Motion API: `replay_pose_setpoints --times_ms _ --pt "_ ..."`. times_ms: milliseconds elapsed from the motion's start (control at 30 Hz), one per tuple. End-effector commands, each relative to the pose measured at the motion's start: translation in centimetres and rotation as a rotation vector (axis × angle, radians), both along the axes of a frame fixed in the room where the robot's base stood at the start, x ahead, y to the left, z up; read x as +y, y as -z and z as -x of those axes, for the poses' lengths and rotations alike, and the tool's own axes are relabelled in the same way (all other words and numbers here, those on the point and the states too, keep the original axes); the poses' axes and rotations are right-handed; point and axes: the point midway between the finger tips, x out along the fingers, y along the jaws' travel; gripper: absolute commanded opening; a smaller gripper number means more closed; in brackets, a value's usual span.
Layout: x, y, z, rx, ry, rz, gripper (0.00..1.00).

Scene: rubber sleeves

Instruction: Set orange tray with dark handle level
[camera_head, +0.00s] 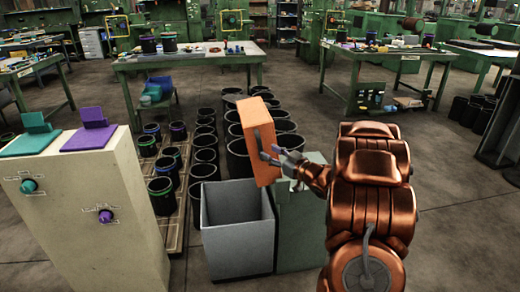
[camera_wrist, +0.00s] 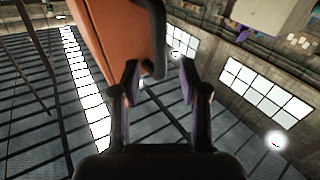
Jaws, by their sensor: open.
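The orange tray (camera_head: 258,140) stands steeply on edge, tilted, above the gap between a grey bin and a green box. What holds it up is hidden. In the wrist view the tray (camera_wrist: 112,35) fills the upper left, and its dark handle (camera_wrist: 158,35) runs down its right side. My gripper (camera_head: 272,156) is at the tray's right side in the head view. In the wrist view my gripper (camera_wrist: 160,80) is open. The handle's lower end shows between the fingertips, closer to the left one; I cannot tell whether they touch.
The open grey bin (camera_head: 236,235) and green box (camera_head: 301,225) stand below the tray. A beige cabinet (camera_head: 90,220) with teal and purple levers is at left. Several black buckets (camera_head: 204,165) stand behind.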

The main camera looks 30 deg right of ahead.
Motion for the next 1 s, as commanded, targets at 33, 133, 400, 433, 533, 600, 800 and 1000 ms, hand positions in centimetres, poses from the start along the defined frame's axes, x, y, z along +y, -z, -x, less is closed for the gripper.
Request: replay_pose_setpoints --times_ms 33,133,400,433,533,600,800,1000 --pt "0.3 0.0 -0.8 -0.002 -0.003 0.0 0.43" --pt "0.6 0.0 -2.2 -0.001 -0.004 0.003 0.43" --pt "1.1 0.1 -5.1 0.001 -0.002 -0.001 0.43" --pt "1.1 0.1 -5.3 0.001 -0.001 -0.001 0.43" --pt "1.1 0.1 -5.7 0.001 0.0 -0.001 0.43" --pt "1.1 0.1 -5.8 0.002 0.001 -0.001 0.43" --pt "1.1 0.1 -5.8 0.002 0.001 0.0 0.43" --pt "1.1 0.1 -5.8 0.002 0.001 0.001 0.26"
